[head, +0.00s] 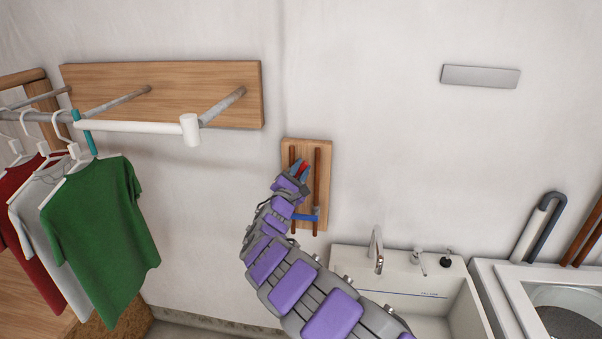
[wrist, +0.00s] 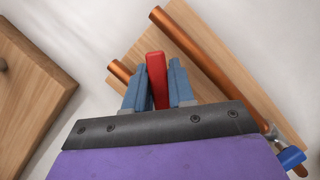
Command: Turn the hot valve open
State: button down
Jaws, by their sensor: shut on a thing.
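The hot valve's red handle (wrist: 156,80) stands between the two blue-grey fingers of my gripper (wrist: 158,88) in the wrist view. My gripper is shut on it. In the head view my gripper (head: 300,170) is at the upper part of the wooden board (head: 323,150), with a bit of red between its fingers. Two copper pipes run down the board; the right one (wrist: 205,60) shows in full length in the wrist view. A blue valve handle (head: 306,217) sits lower on the board and also shows in the wrist view (wrist: 291,158). The red valve's body is hidden.
A sink with a faucet (head: 376,250) is below right of the board. A washing machine (head: 510,285) stands at the far right. Shirts, including a green one (head: 100,235), hang from a rail at left.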

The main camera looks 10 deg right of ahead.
jog(key=shift+f, duration=0.1)
jog(key=c, duration=1.1)
grip_release()
jog(key=shift+w, duration=0.1)
jog(key=shift+o, duration=0.3)
jog(key=p+v, duration=0.1)
jog(key=v, duration=1.6)
jog(key=shift+p, duration=0.35)
jog(key=shift+a+f, duration=0.1)
